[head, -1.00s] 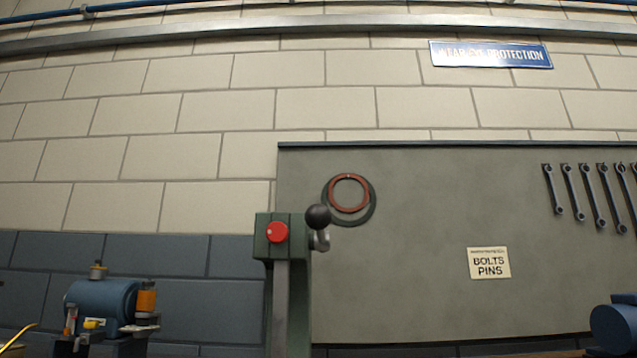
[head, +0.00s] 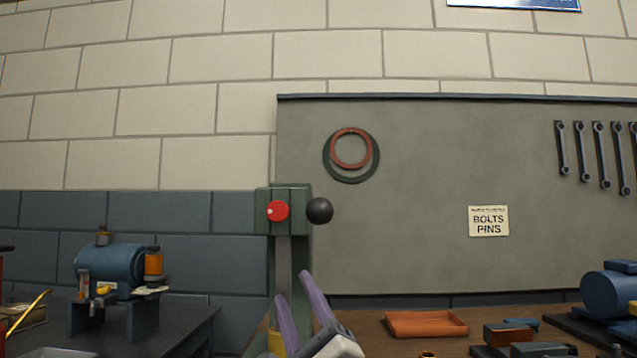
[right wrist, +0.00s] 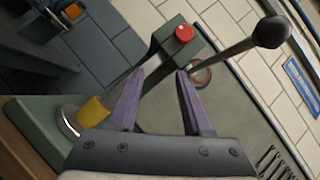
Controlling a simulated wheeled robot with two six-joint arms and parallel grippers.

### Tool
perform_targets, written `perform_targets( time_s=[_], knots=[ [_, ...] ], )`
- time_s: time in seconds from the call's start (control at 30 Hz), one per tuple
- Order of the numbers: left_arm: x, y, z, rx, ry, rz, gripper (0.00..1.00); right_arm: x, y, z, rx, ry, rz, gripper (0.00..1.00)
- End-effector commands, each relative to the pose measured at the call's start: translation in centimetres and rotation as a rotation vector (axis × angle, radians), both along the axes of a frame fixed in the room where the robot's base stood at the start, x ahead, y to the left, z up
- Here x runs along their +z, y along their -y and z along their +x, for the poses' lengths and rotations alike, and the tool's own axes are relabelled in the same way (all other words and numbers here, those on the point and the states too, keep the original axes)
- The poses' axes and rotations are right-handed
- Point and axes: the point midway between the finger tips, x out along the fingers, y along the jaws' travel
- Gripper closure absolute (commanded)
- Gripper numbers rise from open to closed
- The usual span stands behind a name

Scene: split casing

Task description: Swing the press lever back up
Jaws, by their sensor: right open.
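The green press column (head: 277,260) stands near the middle of the head view, with a red round cap on its head. Its lever ends in a black ball knob (head: 320,210), just right of the press head; the lever's shaft is hidden there. In the right wrist view the thin lever shaft shows, running to the black ball (right wrist: 270,32) at upper right. My right gripper (head: 293,286) has purple fingers, open and empty, below the knob in the picture. In the wrist view its fingertips (right wrist: 160,72) are apart, with the knob outside them. My left gripper is not in view.
A yellow cylinder (right wrist: 93,108) sits at the press base. A blue machine (head: 110,268) stands on the left bench. An orange tray (head: 425,324) and several dark parts lie on the wooden bench at right. A grey board (head: 420,160) with hung wrenches is behind.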

Motion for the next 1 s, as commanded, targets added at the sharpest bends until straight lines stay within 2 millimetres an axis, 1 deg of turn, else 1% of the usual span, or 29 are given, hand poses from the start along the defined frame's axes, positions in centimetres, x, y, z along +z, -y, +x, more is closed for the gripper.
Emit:
perform_targets(
  time_s=[0.03,0.1,0.2,0.3,0.37,0.47,0.8,1.0],
  knots=[
    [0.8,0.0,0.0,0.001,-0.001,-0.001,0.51,2.2,0.9,-0.3,0.024,0.019,0.143,0.51],
    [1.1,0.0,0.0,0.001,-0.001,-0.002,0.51,4.2,2.2,-0.8,0.062,0.048,0.315,0.51],
    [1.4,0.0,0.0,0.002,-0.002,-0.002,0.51,6.0,3.6,-1.5,0.11,0.084,0.481,0.51],
    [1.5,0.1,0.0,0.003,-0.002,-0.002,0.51,6.8,4.3,-1.8,0.138,0.105,0.563,0.51],
    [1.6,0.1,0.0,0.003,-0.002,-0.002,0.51,7.2,4.5,-1.7,0.144,0.111,0.584,0.51],
    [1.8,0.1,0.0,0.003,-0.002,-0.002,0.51,7.9,4.4,-1.1,0.145,0.113,0.588,0.51],
    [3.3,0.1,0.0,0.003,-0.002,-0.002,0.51,12.3,3.5,3.3,0.146,0.112,0.583,0.51],
    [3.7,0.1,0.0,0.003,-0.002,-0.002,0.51,13.8,3.2,5.0,0.145,0.111,0.583,0.51]
  ],
)
